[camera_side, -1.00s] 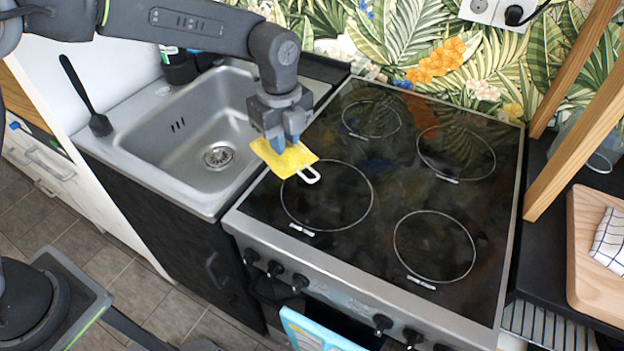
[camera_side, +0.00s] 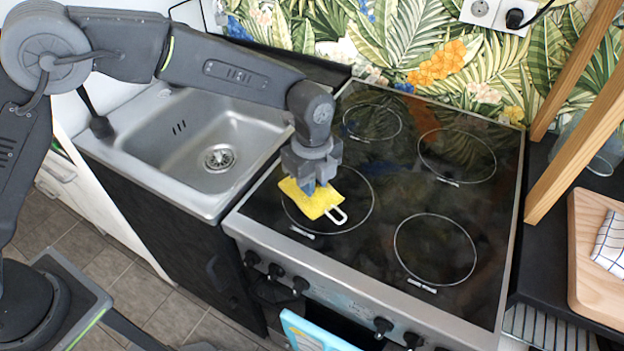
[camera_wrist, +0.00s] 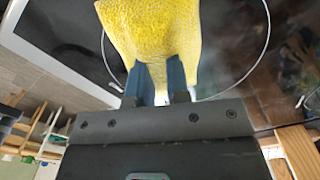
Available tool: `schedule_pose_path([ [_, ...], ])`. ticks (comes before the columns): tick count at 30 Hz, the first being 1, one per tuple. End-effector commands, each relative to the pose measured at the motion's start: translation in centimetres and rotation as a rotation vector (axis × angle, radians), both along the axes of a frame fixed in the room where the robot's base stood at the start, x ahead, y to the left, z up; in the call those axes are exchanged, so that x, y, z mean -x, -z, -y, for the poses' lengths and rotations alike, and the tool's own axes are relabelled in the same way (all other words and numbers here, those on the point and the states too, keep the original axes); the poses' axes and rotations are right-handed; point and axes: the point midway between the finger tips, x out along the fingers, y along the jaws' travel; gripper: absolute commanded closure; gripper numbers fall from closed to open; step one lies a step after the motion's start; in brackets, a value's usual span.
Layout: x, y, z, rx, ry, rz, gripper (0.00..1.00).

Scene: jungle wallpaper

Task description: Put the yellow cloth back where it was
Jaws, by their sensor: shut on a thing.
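The yellow cloth (camera_side: 312,199) with a white loop at its right end is held over the front-left burner ring of the stove. My gripper (camera_side: 312,188) is shut on it from above. In the wrist view the cloth (camera_wrist: 150,30) bulges out past the two blue-grey fingers of my gripper (camera_wrist: 154,80), which pinch it. I cannot tell whether the cloth touches the glass. The black stove top (camera_side: 395,215) has several burner rings and nothing else on it.
The steel sink (camera_side: 185,150) lies left of the stove. A light blue towel (camera_side: 315,330) hangs at the stove front, below the knobs. At the right are a wooden board (camera_side: 590,255) with a checked cloth (camera_side: 610,243) and wooden posts (camera_side: 575,150).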

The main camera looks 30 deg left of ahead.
Motion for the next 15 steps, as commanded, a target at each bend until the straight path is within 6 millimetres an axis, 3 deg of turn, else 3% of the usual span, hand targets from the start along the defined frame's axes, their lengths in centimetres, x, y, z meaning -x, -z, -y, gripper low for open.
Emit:
schedule_pose_path([
  [4, 0.01, 0.36, -0.01, 0.000, 0.000, -0.001, 1.00],
  [5, 0.01, 0.31, -0.01, 0.000, 0.000, 0.000, 0.81],
  [6, 0.01, 0.30, -0.01, 0.000, 0.000, -0.001, 0.77],
  [12, 0.01, 0.29, -0.01, 0.000, 0.000, -0.001, 0.58],
  [15, 0.01, 0.29, -0.01, 0.000, 0.000, -0.001, 0.58],
])
